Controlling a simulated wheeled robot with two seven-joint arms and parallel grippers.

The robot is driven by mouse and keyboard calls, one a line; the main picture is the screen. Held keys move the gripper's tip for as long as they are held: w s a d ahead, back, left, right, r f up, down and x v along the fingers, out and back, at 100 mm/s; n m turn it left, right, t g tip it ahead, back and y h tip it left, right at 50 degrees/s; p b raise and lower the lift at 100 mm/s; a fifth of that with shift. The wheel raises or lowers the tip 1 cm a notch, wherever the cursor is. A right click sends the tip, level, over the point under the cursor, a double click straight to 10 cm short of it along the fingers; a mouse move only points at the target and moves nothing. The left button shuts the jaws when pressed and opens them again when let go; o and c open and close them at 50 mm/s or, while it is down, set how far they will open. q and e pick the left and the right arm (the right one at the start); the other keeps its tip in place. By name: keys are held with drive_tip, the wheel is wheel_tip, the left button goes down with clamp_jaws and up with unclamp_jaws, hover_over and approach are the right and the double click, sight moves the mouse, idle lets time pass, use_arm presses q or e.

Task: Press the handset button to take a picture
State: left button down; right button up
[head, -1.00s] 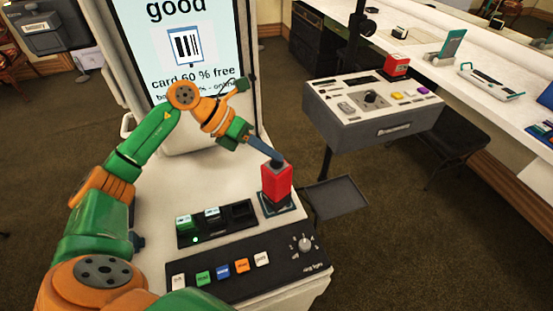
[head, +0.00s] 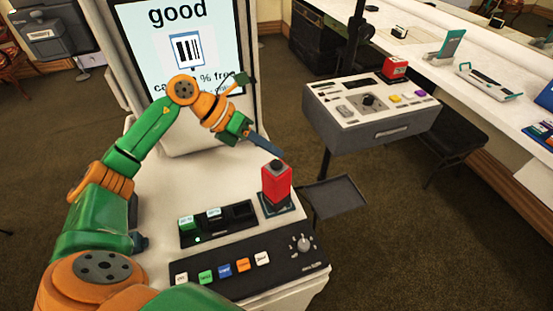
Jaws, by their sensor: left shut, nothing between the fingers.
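The handset is an upright red block (head: 276,188) with a dark button (head: 276,167) on top. It stands in a dark square base on the pale console. My left gripper (head: 280,153) comes in from the left, with its grey-blue fingers shut and empty. The fingertips are just above and behind the button in the picture, and the button's top shows clear of them. I cannot tell the exact gap. My right gripper is not in view.
A black panel (head: 290,269) with a knob and several coloured buttons lies at the console front. A card tray (head: 207,238) sits behind it. A screen (head: 165,20) reading "good" rises behind my arm. A separate grey control box (head: 385,135) stands at the right.

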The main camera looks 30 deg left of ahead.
sight(271, 164)
use_arm(q)
wheel_tip(271, 164, up, 5)
drive_tip(key=p, duration=0.3)
drive_tip(key=shift+f, duration=0.3)
